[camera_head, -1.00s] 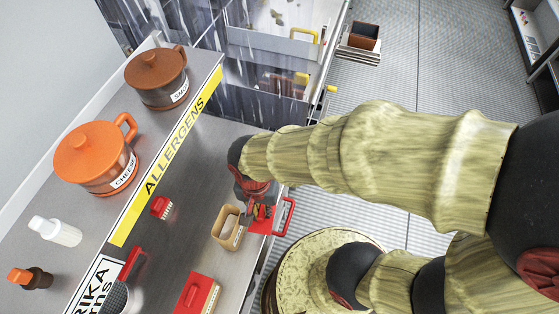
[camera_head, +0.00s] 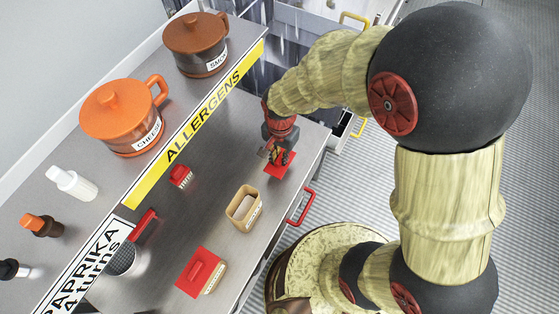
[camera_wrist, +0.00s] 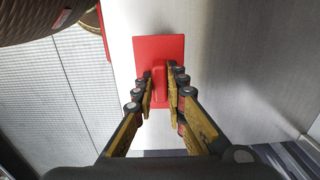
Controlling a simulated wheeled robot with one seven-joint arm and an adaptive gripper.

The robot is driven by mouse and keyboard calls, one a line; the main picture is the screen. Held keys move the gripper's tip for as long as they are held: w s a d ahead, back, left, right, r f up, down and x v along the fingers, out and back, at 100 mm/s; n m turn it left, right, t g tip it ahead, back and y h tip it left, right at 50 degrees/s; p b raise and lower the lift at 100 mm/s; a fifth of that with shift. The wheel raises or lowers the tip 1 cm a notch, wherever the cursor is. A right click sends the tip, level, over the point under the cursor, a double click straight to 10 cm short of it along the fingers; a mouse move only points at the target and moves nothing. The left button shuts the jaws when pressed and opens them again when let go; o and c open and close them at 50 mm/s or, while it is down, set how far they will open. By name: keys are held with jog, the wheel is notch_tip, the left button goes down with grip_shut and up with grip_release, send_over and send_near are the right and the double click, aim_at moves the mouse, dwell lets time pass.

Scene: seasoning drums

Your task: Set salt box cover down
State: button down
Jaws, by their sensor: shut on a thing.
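The salt box cover is a flat red square lid with a raised handle. It shows under my gripper in the head view (camera_head: 279,169) and in the wrist view (camera_wrist: 157,48). My gripper (camera_head: 280,155) is shut on the cover's handle, with one finger on each side of it in the wrist view (camera_wrist: 159,88). The cover is over the steel counter near its right edge; I cannot tell whether it touches the surface. An open tan box (camera_head: 244,209), with no lid on it, stands on the counter to the lower left of my gripper.
A tan box with a red lid (camera_head: 201,272) stands nearer the front. A small red-topped item (camera_head: 181,177) and a red-handled grater-like tool (camera_head: 129,248) lie left. Orange (camera_head: 123,115) and brown (camera_head: 195,43) lidded pots stand behind the yellow strip. Counter around my gripper is clear.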

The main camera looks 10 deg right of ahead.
aim_at(279, 161)
jog(key=shift+w+f, duration=0.6)
jog(key=shift+f, duration=0.15)
jog(key=shift+w+f+b, duration=0.15)
jog(key=shift+f+b, duration=0.45)
jog(key=shift+f, duration=1.05)
jog(key=shift+f, duration=0.2)
jog(key=c, duration=1.9)
grip_release()
jog(key=shift+r, duration=0.1)
jog(key=shift+o, duration=0.4)
